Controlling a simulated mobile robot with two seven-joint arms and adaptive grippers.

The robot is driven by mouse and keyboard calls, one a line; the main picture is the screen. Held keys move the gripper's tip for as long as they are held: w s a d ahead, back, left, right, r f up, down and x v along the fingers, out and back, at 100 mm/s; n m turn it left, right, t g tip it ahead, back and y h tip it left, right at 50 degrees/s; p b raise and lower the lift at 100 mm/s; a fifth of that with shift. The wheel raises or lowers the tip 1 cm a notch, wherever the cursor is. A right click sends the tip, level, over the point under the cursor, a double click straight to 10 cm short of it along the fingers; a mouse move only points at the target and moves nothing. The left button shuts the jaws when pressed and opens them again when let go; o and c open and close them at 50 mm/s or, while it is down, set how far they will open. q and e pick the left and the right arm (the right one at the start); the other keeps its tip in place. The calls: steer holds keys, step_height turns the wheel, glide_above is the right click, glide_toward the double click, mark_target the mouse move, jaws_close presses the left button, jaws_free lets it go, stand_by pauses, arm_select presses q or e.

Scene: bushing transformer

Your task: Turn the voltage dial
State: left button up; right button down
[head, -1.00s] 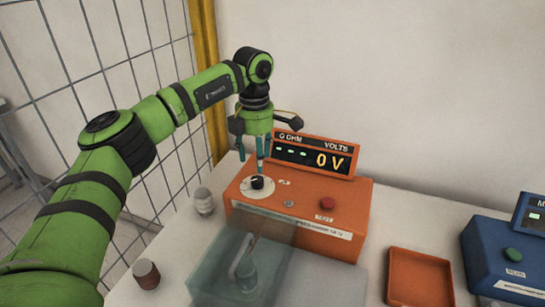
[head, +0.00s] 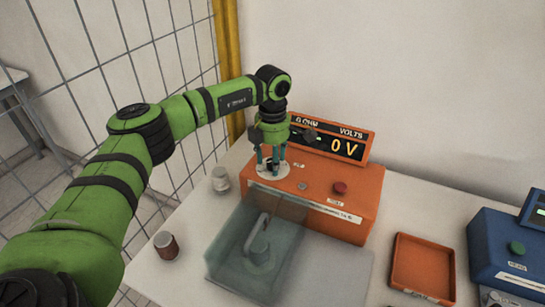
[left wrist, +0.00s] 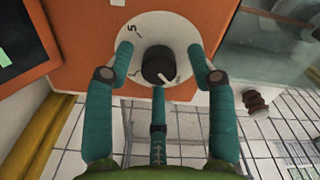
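The voltage dial (left wrist: 157,64) is a black knob with a white pointer line on a round white scale plate (left wrist: 183,27), where a "5" shows. It sits on the left of the orange tester box (head: 352,205). In the head view the dial is partly hidden by my fingers. My left gripper (head: 271,163) points down over it, with its three teal fingers spread around the knob. In the left wrist view gaps show between the fingertips and the knob, so it is open. The display (head: 325,139) reads 0 V. My right gripper is not in view.
A clear box (head: 255,243) with a lever-like part inside stands in front of the tester. A red button (head: 340,187) is right of the dial. An orange tray (head: 422,266) and a blue tester (head: 510,250) lie further right. Two small bushings (head: 221,179) (head: 166,245) stand at left.

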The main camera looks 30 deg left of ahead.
arm_select(q)
jaws_close()
steer(key=shift+f+m+b, duration=0.15)
steer(key=shift+m+b, duration=0.55)
steer(key=shift+m, duration=0.2)
steer(key=shift+m+b, duration=0.7)
steer(key=shift+m, duration=0.5)
steer(key=m+b, duration=0.1)
steer(key=m, duration=0.1)
steer(key=shift+m, duration=0.4)
steer(key=m, duration=0.3)
steer(key=shift+m+b, duration=0.3)
steer(key=shift+b, duration=0.1)
steer(key=m, duration=0.3)
steer(key=shift+m+b, duration=0.35)
steer(key=shift+m, duration=1.55)
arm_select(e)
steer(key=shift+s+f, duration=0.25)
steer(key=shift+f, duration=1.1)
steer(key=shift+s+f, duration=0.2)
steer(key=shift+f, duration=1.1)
arm_select(q)
steer(key=shift+m, duration=0.3)
